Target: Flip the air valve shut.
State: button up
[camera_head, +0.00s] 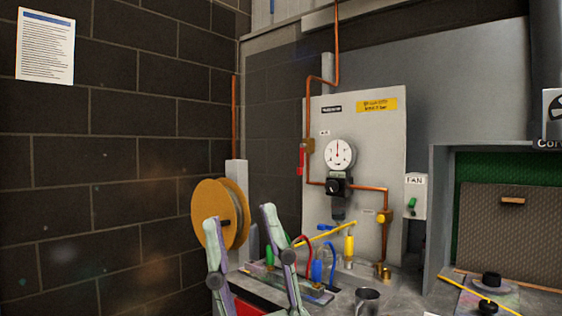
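The air valve (308,146) is a brass body on the copper pipe at the left edge of the grey panel (375,140), beside a small label that seems to read "AIR". Its red lever (301,161) points down, roughly in line with the vertical pipe. My gripper (239,216) is at the lower middle of the view, fingers pointing up and spread apart. It appears empty. In the picture it is below and left of the valve, apart from the lever.
An orange-yellow reel (216,213) shows behind my fingers. A pressure gauge (340,153) and black regulator (339,187) are right of the valve. Coloured bottles and a metal cup (367,301) stand on the bench below. A fan switch (414,197) is further right.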

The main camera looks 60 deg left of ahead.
aim_at(300, 170)
jog(key=j+u, duration=0.1)
jog(key=u, duration=0.35)
jog(key=i+u, duration=0.1)
jog(key=u, duration=0.85)
jog(key=i+j+u, duration=0.1)
jog(key=i, duration=0.7)
